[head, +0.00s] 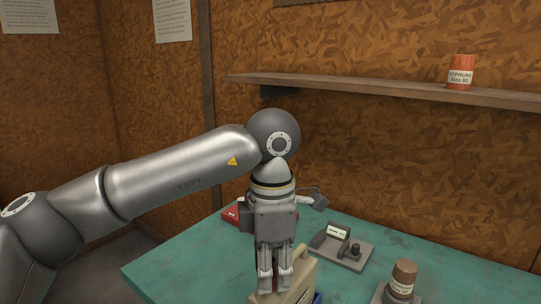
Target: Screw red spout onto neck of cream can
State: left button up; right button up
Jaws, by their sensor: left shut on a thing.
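My left gripper (275,283) points straight down at the front of the table. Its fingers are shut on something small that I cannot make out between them. The cream can (303,280) stands right under and behind the fingertips. Only its upper part shows, and the lower edge of the picture cuts it off. The can's neck is hidden by the fingers. I cannot pick out a red spout clearly in this view. My right gripper is not in view.
A green table (180,260) carries a grey device with a knob (342,248), a brown-capped labelled container (403,278) and a red object (231,214) behind my gripper. A wall shelf (380,91) holds an orange labelled jar (460,74). The table's left side is clear.

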pick_arm(q)
jog(key=shift+m+p, duration=0.3)
jog(key=shift+m, duration=0.8)
jog(key=m, duration=0.2)
jog(key=shift+m, duration=0.4)
jog(key=shift+m+p, duration=0.35)
jog(key=shift+m, duration=0.35)
jog(key=m, duration=0.3)
jog(key=shift+a+m, duration=0.15)
jog(key=shift+m, duration=0.25)
